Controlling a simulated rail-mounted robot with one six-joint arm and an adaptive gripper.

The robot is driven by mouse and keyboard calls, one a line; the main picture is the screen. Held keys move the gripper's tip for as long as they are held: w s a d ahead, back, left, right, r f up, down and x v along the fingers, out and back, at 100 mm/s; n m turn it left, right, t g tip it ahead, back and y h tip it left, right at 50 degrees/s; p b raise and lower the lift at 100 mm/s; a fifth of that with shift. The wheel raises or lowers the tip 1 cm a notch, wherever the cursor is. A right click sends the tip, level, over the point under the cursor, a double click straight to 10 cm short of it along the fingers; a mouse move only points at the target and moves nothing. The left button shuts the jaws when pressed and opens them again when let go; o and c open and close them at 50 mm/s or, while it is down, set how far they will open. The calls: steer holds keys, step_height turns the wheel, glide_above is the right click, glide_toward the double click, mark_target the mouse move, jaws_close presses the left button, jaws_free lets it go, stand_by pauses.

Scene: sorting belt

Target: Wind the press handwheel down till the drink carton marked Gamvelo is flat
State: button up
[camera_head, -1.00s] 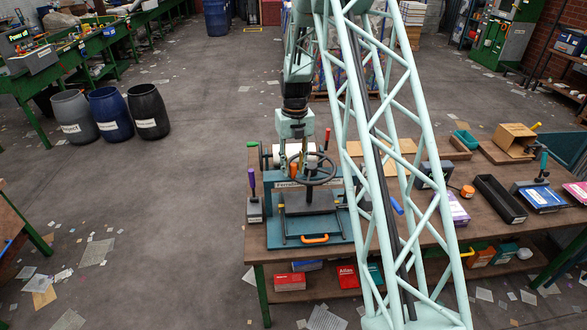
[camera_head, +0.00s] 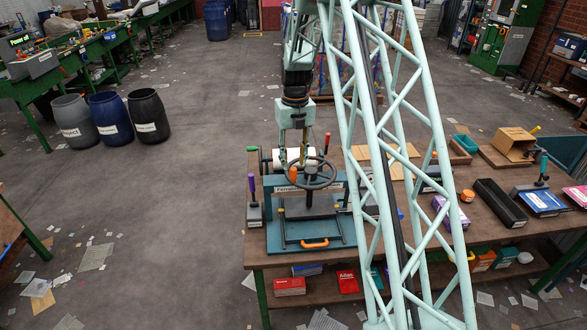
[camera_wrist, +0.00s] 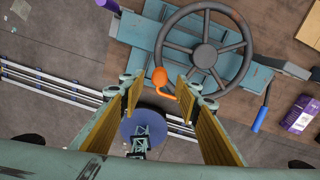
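The press (camera_head: 311,214) stands on the table with its dark handwheel (camera_head: 327,181) lying level on top. In the wrist view the handwheel (camera_wrist: 177,37) has several spokes and an orange crank handle (camera_wrist: 159,76) at its near left rim. My gripper (camera_wrist: 158,92) is open and empty, its two fingers on either side of the orange handle in the picture; I cannot tell its height over it. In the head view my gripper (camera_head: 293,157) is above the wheel's left side. I can make out no carton marked Gamvelo; the space under the press plate is not clearly visible.
A purple-handled tool (camera_head: 253,197) stands left of the press. A purple carton (camera_head: 451,213), a black tray (camera_head: 499,202) and a cardboard box (camera_head: 512,141) lie to the right. My lattice arm hides part of the table.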

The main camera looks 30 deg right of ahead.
step_height(320, 180, up, 6)
steer(key=shift+r, duration=0.25)
stand_by(0.4)
